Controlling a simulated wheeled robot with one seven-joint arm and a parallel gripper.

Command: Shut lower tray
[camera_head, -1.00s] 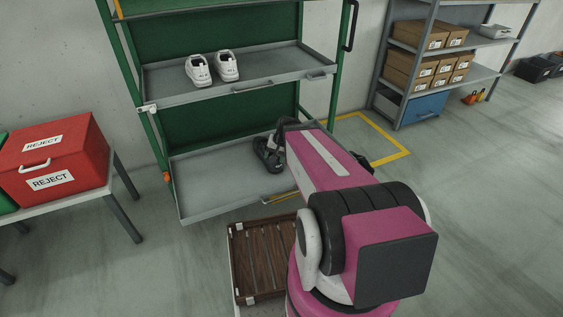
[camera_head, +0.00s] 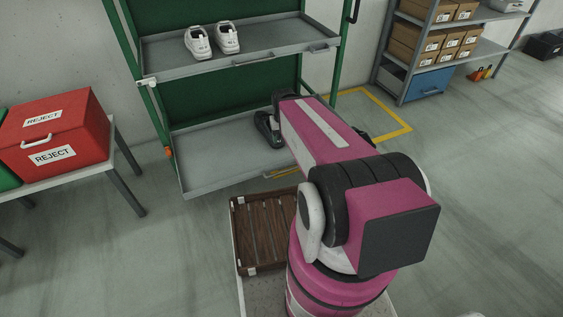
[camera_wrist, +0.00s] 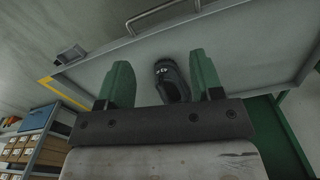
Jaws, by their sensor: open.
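The lower tray (camera_head: 215,165) is a shallow grey tray at the bottom of the green rack. It sticks out forward of the rack's back panel. A dark shoe (camera_head: 266,128) sits at its right side, partly hidden by my arm. In the wrist view, the grey tray (camera_wrist: 255,45) fills the upper part, with a bar handle (camera_wrist: 150,14) along its edge. The dark shoe (camera_wrist: 172,85) shows between my fingers. My gripper (camera_wrist: 161,78) is open, its two green fingers apart over the tray. In the head view my arm hides the gripper.
White shoes (camera_head: 212,40) stand on the upper tray (camera_head: 190,65). A red reject box (camera_head: 55,130) is on a table at left. A brown slatted crate (camera_head: 262,230) is in front of the rack. A shelf with boxes (camera_head: 430,45) stands at back right.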

